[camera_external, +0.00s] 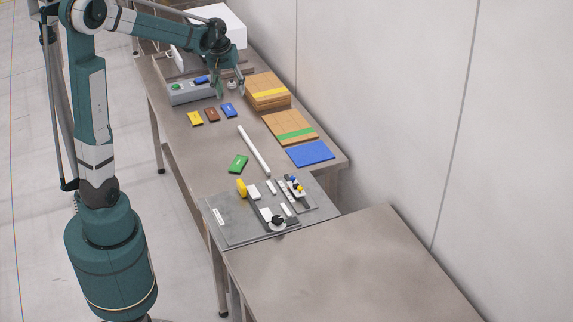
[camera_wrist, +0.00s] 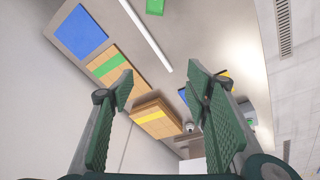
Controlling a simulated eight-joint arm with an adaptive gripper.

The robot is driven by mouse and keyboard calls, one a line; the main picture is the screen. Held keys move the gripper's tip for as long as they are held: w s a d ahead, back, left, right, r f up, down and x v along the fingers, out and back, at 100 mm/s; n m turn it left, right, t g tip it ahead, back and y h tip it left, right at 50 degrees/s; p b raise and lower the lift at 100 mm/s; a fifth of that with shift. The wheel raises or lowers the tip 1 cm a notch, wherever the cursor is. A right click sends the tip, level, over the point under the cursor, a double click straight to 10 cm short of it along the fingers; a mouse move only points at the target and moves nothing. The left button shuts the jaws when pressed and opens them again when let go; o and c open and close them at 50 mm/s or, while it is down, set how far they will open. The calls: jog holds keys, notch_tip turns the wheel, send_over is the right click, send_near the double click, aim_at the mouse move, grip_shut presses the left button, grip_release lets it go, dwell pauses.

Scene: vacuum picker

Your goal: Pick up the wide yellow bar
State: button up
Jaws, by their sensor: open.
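A flat yellow bar (camera_external: 195,118) lies on the table in the external view, at the left end of a row with a brown bar (camera_external: 212,114) and a blue bar (camera_external: 229,110). My gripper (camera_external: 229,93) is open and empty above the table, behind and to the right of the yellow bar and apart from it. In the wrist view, my gripper (camera_wrist: 161,84) has its two green fingers spread wide. A small yellow patch (camera_wrist: 224,73) shows behind the right finger, probably the yellow bar, mostly hidden.
Cardboard boxes with a yellow stripe (camera_external: 268,103) and a green stripe (camera_external: 290,141) stand at right, beside a blue sheet (camera_external: 310,153). A white rod (camera_external: 254,150) and green bar (camera_external: 238,164) lie nearer the fixture plate (camera_external: 228,224).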

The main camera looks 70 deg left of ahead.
jog(key=s+a+f+n+g, duration=0.1)
jog(key=a+f+n, duration=0.1)
jog(key=a+f, duration=0.45)
jog(key=s+a+f+n, duration=0.1)
jog(key=a+f+n, duration=0.15)
jog(key=a, duration=0.75)
jog(key=n+g+h, duration=0.1)
jog(key=n, duration=0.1)
send_over(195, 117)
notch_tip(195, 117, down, 10)
jog(key=shift+a+f, duration=0.15)
jog(key=shift+f, duration=0.1)
jog(key=shift+f, duration=1.3)
jog(key=shift+f+b, duration=0.35)
jog(key=shift+f, duration=2.25)
